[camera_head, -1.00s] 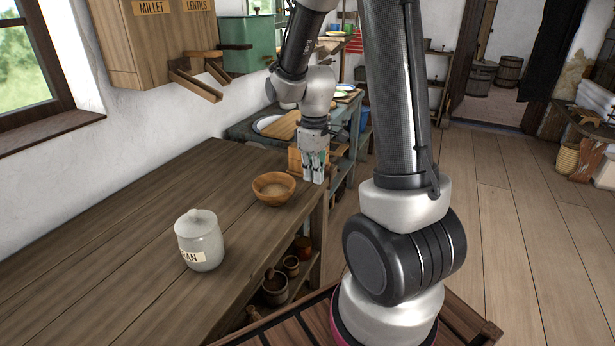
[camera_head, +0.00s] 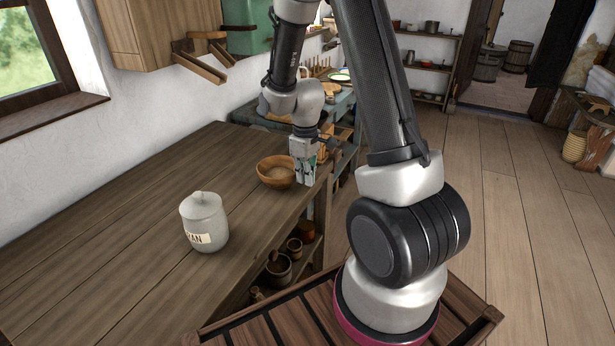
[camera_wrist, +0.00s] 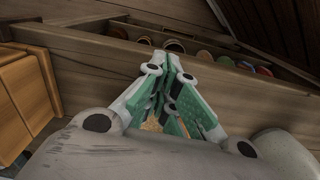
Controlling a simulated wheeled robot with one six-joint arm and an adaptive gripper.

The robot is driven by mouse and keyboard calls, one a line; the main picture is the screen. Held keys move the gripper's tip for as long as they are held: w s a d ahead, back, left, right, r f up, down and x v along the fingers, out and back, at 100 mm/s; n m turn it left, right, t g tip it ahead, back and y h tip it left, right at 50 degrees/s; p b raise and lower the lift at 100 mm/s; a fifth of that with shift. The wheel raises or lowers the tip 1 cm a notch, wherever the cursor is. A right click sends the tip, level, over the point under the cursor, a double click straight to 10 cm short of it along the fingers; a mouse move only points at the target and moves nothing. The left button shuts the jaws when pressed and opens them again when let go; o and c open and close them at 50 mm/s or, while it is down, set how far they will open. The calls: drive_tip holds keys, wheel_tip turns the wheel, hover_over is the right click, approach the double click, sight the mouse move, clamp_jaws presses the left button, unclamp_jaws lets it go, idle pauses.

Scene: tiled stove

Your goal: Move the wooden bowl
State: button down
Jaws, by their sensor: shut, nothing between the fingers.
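The wooden bowl (camera_head: 276,172) sits upright on the wooden counter (camera_head: 130,215), near its right edge. Its inside looks pale and grainy, as if it holds something. My gripper (camera_head: 307,181) points down just to the right of the bowl, close to its rim, by the counter's edge. I cannot tell whether it touches the bowl. In the wrist view my gripper's green-padded fingers (camera_wrist: 172,75) are together with nothing between them. The bowl is not clearly visible in the wrist view.
A lidded pale jar (camera_head: 204,222) stands on the counter, nearer and to the left of the bowl. Several pots (camera_head: 279,268) stand on the shelf below. A wall cabinet (camera_head: 145,30) with brackets hangs above. The counter's left part is clear.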

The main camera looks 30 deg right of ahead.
drive_tip(key=w+a, duration=0.3)
drive_tip(key=w, duration=0.2)
drive_tip(key=w+a, duration=0.3)
drive_tip(key=w, duration=0.2)
drive_tip(key=w+a, duration=0.2)
drive_tip(key=w, duration=0.3)
drive_tip(key=shift+w+a, duration=0.1)
drive_tip(key=shift+a, duration=0.3)
